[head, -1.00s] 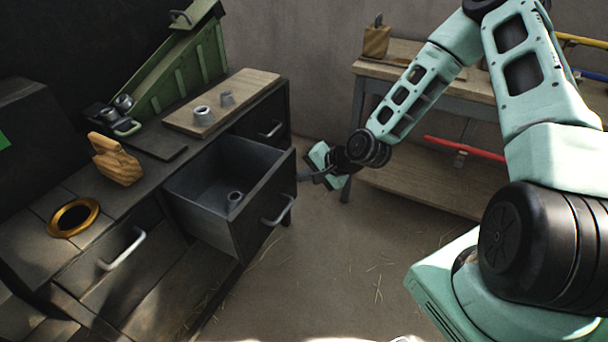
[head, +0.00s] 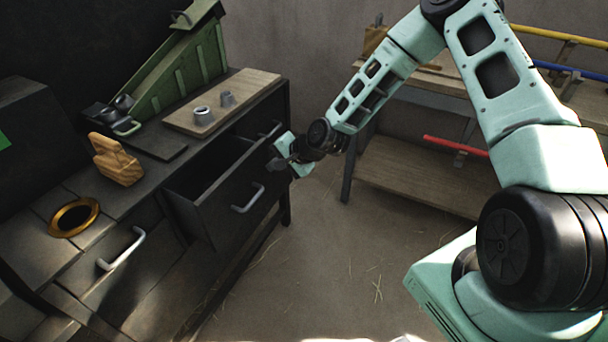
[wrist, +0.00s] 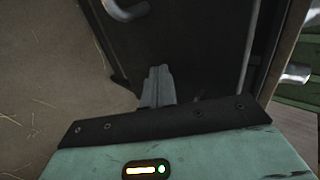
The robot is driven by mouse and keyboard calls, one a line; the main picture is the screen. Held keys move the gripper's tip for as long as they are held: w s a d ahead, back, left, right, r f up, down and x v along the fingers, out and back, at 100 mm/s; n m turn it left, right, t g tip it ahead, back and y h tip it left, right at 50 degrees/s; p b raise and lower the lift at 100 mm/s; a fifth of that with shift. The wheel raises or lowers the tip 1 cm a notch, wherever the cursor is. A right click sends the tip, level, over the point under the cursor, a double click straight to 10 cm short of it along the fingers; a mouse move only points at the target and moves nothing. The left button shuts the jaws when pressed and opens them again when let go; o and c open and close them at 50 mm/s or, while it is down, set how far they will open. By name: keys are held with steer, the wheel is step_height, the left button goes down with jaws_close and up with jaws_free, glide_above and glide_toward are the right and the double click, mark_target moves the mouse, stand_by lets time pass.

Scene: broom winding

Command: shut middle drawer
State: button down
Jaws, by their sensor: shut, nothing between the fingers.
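The middle drawer (head: 232,200) of the dark workbench is partly open in the head view. Its grey bar handle (head: 248,199) is on the front face, and the handle also shows at the top of the wrist view (wrist: 125,10). My gripper (head: 277,163) is shut and empty at the right end of the drawer front. In the wrist view its closed fingers (wrist: 157,82) lie against or just before the dark drawer front; I cannot tell whether they touch.
The bench top holds a wooden block (head: 116,160), a brass ring (head: 74,217), a board (head: 222,103) with grey metal parts, and a green ramp (head: 180,75). A left drawer handle (head: 122,250) juts out. A wooden shelf (head: 425,190) stands right. The floor between is clear.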

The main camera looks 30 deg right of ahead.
mark_target(239, 152)
steer(key=w+a, duration=0.2)
steer(key=w, duration=0.1)
steer(key=w+a+b, duration=0.1)
steer(key=w+a, duration=0.1)
steer(key=w, duration=0.1)
steer(key=w+a, duration=0.2)
steer(key=w, duration=0.1)
steer(key=shift+a, duration=0.25)
steer(key=shift+w+a+r, duration=0.1)
steer(key=shift+w+a, duration=0.1)
steer(key=shift+w, duration=0.05)
steer(key=shift+a+r, duration=0.1)
